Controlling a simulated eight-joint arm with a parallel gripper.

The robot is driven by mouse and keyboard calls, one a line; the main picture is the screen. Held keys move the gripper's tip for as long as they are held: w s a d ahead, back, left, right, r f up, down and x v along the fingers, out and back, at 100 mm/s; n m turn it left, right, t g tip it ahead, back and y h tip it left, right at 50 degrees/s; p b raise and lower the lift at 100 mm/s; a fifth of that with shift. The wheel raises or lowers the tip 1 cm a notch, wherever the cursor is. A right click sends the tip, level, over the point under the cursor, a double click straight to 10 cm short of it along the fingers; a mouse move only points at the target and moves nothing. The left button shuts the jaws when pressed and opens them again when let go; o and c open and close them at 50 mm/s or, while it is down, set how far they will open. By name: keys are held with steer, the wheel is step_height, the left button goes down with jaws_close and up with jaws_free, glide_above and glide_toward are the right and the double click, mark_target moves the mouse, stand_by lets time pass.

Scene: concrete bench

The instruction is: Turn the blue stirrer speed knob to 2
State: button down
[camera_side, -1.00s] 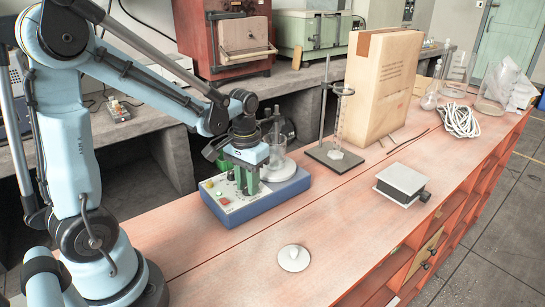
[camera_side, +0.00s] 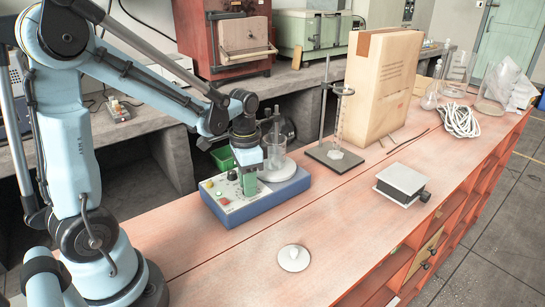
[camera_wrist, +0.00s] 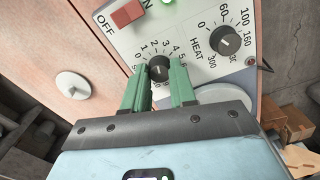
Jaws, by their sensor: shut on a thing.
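The blue stirrer (camera_side: 278,199) stands on the bench with its pale control panel facing up at its left end. In the wrist view its black speed knob (camera_wrist: 158,68) sits inside a ring of small numbers. My gripper (camera_wrist: 160,72) has its green fingers on either side of this knob and is shut on it. In the side view the gripper (camera_side: 249,188) points down over the panel and hides the knob. A faint pale mark shows on the knob, but I cannot tell which number it points to.
A HEAT knob (camera_wrist: 223,43) and a red OFF switch (camera_wrist: 127,14) are close by on the panel. A glass beaker (camera_side: 277,168) stands on the stirrer's plate behind my gripper. A white round piece (camera_side: 294,258) lies on the bench in front, with clear bench around it.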

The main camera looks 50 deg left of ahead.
stand_by(0.3)
steer(key=c, duration=0.9)
jaws_free()
step_height(320, 180, up, 12)
steer(key=s+d+f+n+t, duration=0.3)
steer(key=d+f+t, duration=0.1)
steer(key=d+t, duration=0.3)
steer(key=shift+s+d, duration=0.4)
steer(key=shift+d, duration=0.15)
